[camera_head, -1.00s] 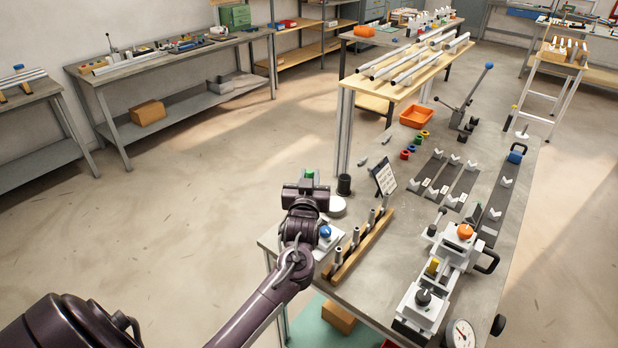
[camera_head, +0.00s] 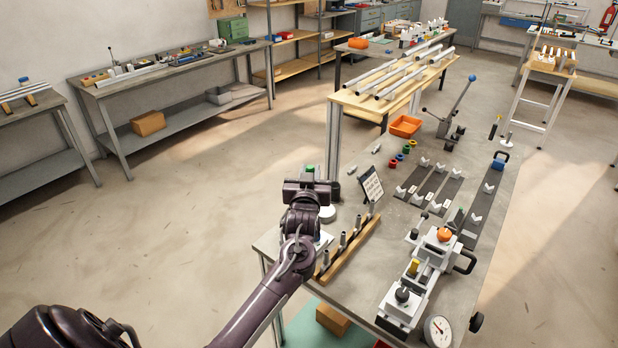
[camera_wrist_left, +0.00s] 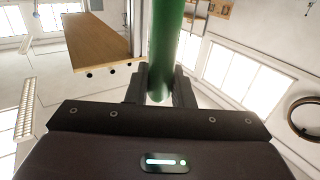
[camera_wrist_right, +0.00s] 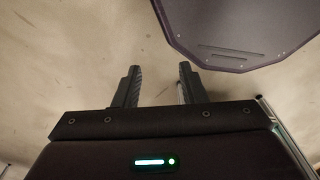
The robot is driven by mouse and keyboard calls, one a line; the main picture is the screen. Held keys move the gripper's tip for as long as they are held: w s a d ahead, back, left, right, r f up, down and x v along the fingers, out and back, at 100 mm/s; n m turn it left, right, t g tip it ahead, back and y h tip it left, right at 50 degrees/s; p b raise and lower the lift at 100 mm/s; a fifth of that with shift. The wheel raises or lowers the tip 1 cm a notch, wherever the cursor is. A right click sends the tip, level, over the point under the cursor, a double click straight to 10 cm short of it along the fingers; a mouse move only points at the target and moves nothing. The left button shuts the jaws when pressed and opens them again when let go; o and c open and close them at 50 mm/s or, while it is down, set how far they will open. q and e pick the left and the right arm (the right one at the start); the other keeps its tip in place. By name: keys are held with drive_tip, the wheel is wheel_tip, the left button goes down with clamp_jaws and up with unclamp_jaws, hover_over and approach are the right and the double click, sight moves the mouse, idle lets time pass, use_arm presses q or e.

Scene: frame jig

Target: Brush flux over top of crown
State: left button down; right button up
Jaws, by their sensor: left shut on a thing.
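My left gripper (camera_head: 311,182) is over the near left edge of the bench (camera_head: 390,190), above a white round dish (camera_head: 327,213). In the left wrist view its fingers (camera_wrist_left: 160,88) are closed around an upright green handle (camera_wrist_left: 165,40), apparently the flux brush. The brush's bristle end is hidden. A white clamp fixture (camera_head: 425,262) with an orange knob (camera_head: 444,235) stands on the bench to the right, apart from the gripper. I cannot make out the crown for certain. My right gripper (camera_wrist_right: 158,85) shows only in its wrist view, fingers apart and empty above the floor.
A wooden rack of upright metal tubes (camera_head: 348,245) stands right beside my left gripper, with a small sign (camera_head: 371,185) behind it. Dark rails with V-blocks (camera_head: 428,185), an orange tray (camera_head: 405,126) and a dial gauge (camera_head: 438,330) are on the bench.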

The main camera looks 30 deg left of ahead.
use_arm(q)
drive_tip(key=shift+r+p, duration=0.4)
drive_tip(key=shift+r, duration=0.5)
drive_tip(key=shift+s+r, duration=0.1)
drive_tip(key=shift+r, duration=0.05)
use_arm(e)
drive_tip(key=shift+s+d+r, duration=0.25)
drive_tip(key=shift+d+r, duration=0.35)
drive_tip(key=shift+r, duration=0.05)
drive_tip(key=shift+w+d, duration=0.1)
